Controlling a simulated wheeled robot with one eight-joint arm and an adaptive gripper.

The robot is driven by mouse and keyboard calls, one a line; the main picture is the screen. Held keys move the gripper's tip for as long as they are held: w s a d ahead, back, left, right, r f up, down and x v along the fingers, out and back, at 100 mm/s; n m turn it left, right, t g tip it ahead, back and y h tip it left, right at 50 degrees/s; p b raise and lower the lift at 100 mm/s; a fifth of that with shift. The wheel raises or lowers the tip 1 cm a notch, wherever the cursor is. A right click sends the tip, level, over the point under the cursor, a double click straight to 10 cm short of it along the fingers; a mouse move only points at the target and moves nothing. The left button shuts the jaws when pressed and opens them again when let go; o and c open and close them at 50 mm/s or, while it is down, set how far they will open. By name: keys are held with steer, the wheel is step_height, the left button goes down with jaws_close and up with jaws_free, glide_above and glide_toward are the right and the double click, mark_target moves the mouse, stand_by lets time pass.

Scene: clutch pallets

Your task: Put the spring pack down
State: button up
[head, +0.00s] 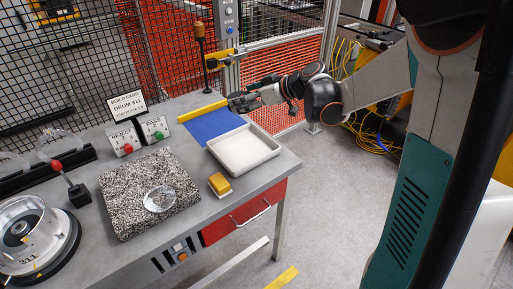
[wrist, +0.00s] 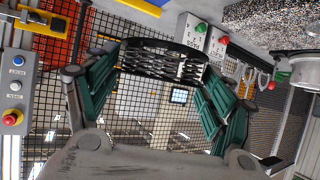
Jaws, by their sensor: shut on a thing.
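My gripper (head: 243,102) is at the far right part of the bench, above or near the back edge of the blue mat (head: 215,126). In the wrist view the two green-padded fingers (wrist: 160,85) are shut on the spring pack (wrist: 165,62), a dark round frame with several metal coils. It is held near the fingertips and appears off the bench. In the head view the pack is too small and dark to tell from the gripper. The empty cream tray (head: 214,149) lies in front of the mat.
A yellow bar (head: 202,111) lies at the mat's back left edge. A mesh fence (head: 60,85) runs behind.

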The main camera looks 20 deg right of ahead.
mark_target(247, 152)
step_height(247, 152, down, 19)
steer(key=b, duration=0.6)
steer(key=shift+f, duration=0.1)
steer(key=shift+f+b, duration=0.15)
steer(key=shift+b, duration=0.25)
steer(key=o, duration=1.1)
steer(key=shift+o, duration=0.2)
steer(key=shift+r+p, duration=0.3)
steer(key=p+v, duration=0.3)
steer(key=v, duration=0.8)
steer(key=shift+s+d+r, duration=0.1)
steer(key=shift+s+d, duration=0.1)
steer(key=shift+s, duration=0.15)
